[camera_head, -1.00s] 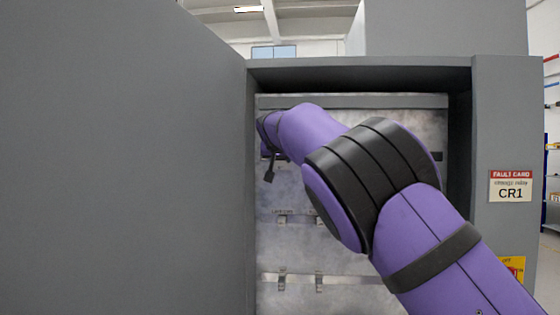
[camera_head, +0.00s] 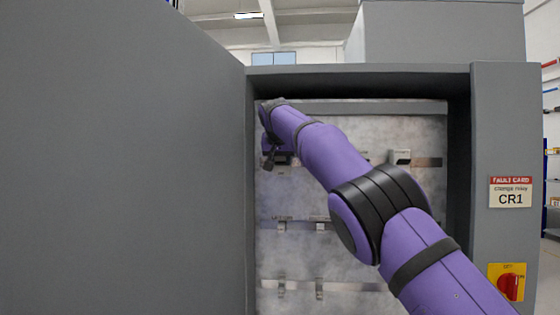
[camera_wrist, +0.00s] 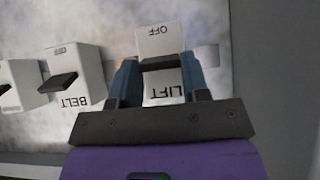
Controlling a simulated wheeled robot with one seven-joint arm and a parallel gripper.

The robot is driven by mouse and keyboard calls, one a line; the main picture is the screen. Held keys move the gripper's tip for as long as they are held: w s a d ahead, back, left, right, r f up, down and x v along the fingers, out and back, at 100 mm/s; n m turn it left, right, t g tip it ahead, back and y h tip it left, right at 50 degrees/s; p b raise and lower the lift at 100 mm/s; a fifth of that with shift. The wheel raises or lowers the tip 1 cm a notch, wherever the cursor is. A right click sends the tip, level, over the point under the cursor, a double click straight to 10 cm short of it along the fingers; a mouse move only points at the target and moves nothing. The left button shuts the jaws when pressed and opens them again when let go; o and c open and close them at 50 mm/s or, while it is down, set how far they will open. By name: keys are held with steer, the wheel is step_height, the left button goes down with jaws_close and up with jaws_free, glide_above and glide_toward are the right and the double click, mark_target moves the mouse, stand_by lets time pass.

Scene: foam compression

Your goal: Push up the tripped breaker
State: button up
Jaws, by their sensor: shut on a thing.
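In the wrist view, upside down, a white breaker marked LIFT (camera_wrist: 188,80) stands in front of me, with OFF on its top in the picture. Its dark lever (camera_wrist: 160,63) lies across between my fingertips. My gripper (camera_wrist: 158,72) has one finger on each side of this breaker and is shut on it. A second breaker marked BELT (camera_wrist: 80,68) is to the left, with its own dark lever clear of my fingers. In the head view my gripper (camera_head: 270,150) is at the upper left of the cabinet panel, small and partly hidden by my arm.
A third breaker (camera_wrist: 20,84) is cut off at the wrist view's left. The cabinet's right post carries a fault card CR1 (camera_head: 511,192) and a red switch (camera_head: 509,286). A grey door (camera_head: 120,160) fills the left.

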stand_by(0.7)
steer(key=o, duration=0.9)
steer(key=v, duration=1)
steer(key=shift+s+r, duration=0.15)
steer(key=shift+r, duration=0.2)
